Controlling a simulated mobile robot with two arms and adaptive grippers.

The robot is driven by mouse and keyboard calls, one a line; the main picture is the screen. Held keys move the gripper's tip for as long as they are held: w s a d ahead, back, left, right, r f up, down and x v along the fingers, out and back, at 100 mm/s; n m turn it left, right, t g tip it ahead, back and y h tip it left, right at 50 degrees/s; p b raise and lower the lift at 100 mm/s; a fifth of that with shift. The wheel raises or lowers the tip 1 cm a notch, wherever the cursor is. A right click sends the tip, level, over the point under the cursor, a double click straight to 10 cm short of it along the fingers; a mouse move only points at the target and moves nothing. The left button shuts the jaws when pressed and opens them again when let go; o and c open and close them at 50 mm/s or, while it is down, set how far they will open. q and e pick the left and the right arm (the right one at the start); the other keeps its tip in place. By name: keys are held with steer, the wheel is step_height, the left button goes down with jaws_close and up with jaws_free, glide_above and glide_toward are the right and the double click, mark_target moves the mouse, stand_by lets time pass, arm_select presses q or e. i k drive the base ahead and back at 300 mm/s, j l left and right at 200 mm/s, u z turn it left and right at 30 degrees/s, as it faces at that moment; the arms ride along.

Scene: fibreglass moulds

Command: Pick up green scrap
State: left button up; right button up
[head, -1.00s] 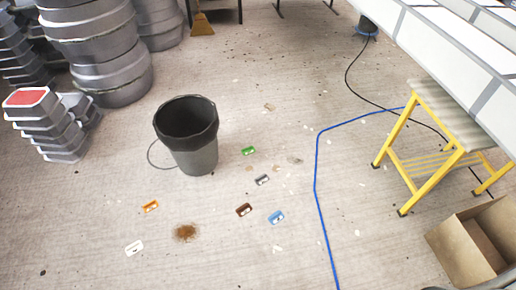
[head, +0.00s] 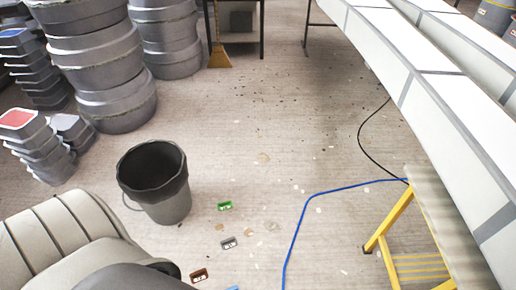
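The green scrap (head: 225,206) is a small flat green piece with a pale mark. It lies on the floor just right of the dark bucket (head: 155,183), apart from it. Part of my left arm fills the lower left of the head view. Neither my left gripper's fingers nor my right gripper shows in the picture.
A grey scrap (head: 229,243), a brown scrap (head: 200,275) and a blue scrap (head: 233,288) lie nearer. A blue hose (head: 304,212) crosses the floor. A yellow-legged stool (head: 395,225) stands right, beside long white moulds (head: 440,95). Stacked grey tubs (head: 112,68) stand back left.

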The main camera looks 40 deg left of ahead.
mark_target(226, 205)
steer(key=i+l+u, duration=0.15)
steer(key=i+u, duration=0.25)
steer(key=i, duration=0.15)
steer(key=i+l+u, duration=0.4)
steer(key=i+u, duration=0.25)
steer(key=u, duration=0.2)
steer(key=i+l+u, duration=0.1)
steer(key=u, duration=0.35)
steer(key=i+l+u, duration=0.2)
steer(key=u, duration=0.3)
steer(key=i+l+u, duration=0.25)
steer(key=u, duration=0.2)
